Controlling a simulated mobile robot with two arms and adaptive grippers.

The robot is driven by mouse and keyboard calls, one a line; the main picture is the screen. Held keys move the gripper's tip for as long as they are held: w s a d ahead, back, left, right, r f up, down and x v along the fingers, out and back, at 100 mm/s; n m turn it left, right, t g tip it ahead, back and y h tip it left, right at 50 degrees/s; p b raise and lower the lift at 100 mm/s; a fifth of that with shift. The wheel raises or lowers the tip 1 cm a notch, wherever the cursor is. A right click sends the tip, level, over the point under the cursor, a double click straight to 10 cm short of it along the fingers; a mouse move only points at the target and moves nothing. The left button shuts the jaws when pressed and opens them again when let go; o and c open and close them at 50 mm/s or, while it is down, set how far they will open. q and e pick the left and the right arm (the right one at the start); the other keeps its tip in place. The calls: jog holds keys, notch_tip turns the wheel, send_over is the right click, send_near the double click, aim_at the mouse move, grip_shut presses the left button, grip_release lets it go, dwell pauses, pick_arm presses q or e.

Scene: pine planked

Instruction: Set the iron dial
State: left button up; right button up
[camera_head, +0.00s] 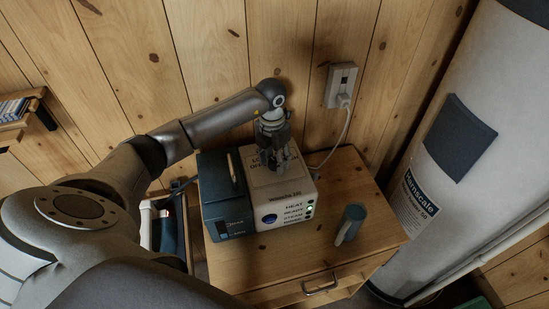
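A white box-shaped appliance (300,200) stands on the small wooden table, with printed labels, a blue round button and a lit green light on its front. Partly covered lettering shows on its top. My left gripper (282,166) points down at the top of this box, fingers at or just above the surface. The dial itself is not visible; the gripper covers that part of the top. Whether the fingers are closed on anything cannot be told. My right gripper is not in view.
A dark teal unit (222,200) with a handle adjoins the white box on the left. A blue-grey cup-like object (350,222) stands to the right on the table (375,200). A wall outlet (341,84) holds a plugged cord. A large white cylinder (460,130) stands at right.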

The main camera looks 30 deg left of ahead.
pick_arm(q)
jog(key=c, duration=0.7)
jog(key=shift+n, duration=0.3)
jog(key=n+b, duration=0.1)
jog(key=n, duration=0.2)
jog(key=shift+n, duration=0.3)
jog(key=n+b, duration=0.1)
jog(key=n, duration=0.3)
jog(key=shift+n, duration=0.3)
jog(key=o, duration=1)
